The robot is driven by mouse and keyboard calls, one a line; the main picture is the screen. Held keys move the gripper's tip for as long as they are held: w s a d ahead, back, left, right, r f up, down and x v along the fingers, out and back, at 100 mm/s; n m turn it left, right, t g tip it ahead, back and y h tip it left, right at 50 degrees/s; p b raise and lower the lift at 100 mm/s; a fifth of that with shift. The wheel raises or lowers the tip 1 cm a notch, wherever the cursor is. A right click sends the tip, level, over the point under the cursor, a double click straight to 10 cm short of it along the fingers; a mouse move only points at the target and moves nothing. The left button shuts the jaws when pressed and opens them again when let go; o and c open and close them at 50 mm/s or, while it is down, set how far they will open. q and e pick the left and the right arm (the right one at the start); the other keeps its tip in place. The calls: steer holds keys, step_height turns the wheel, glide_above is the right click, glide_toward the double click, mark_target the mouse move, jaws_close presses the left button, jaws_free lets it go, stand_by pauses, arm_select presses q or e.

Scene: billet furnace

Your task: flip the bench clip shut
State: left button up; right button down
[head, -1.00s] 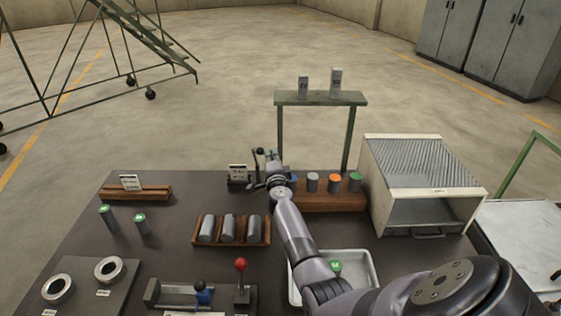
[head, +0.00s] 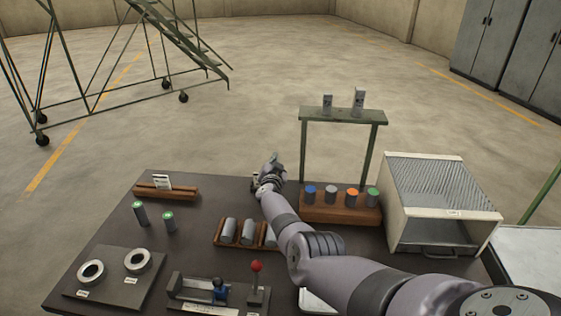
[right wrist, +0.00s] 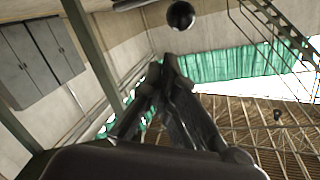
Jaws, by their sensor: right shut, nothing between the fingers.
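The bench clip is almost wholly hidden behind my right gripper (head: 271,162) at the far edge of the dark bench (head: 180,235) in the head view. In the right wrist view a black ball knob (right wrist: 181,15), apparently the clip's lever end, shows just beyond the fingertips. My right gripper is shut and empty; its fingertips (right wrist: 170,58) meet in the right wrist view. A gap shows between fingertips and knob in that picture, but I cannot tell the true distance. The lever's angle is hidden. My left gripper is not in view.
A wooden rack (head: 340,210) with several colour-capped cylinders stands right of my gripper, with a furnace box (head: 440,200) beyond it. A tray of billets (head: 220,235) lies close to my forearm. A red-knobbed lever (head: 257,267) stands near the front.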

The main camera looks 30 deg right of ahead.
steer(key=shift+w+a+f+b, duration=0.5)
steer(key=shift+w+a+b, duration=0.2)
steer(key=shift+a+b, duration=0.3)
stand_by(0.3)
